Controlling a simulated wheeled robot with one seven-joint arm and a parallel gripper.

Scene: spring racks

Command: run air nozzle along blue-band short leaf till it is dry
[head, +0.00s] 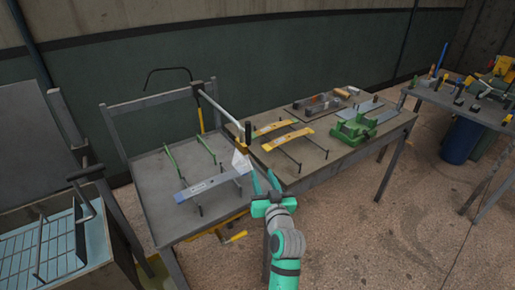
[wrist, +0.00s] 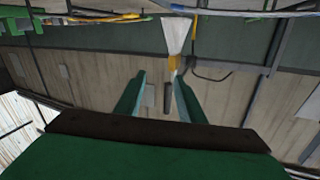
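The blue-band short leaf (head: 212,183) is a grey strip with a blue left end, lying across thin dark posts on the left table. The air nozzle (head: 243,147) is a yellow piece with a black upright part, at the end of a pale boom over the table. A white cone (head: 240,161) widens below it, over the leaf's right end; it also shows in the wrist view (wrist: 175,36). My gripper (head: 262,176) is open and appears empty, just right of the cone. In the wrist view its fingers (wrist: 157,82) stand apart, with a dark part behind the gap.
Green racks (head: 203,148) stand behind the leaf. Yellow leaves (head: 294,138) rest on posts on the middle table, with a green vise (head: 352,128) farther right. A blue basin with a wire grid (head: 45,250) is at left. Bare floor (head: 390,225) lies at right.

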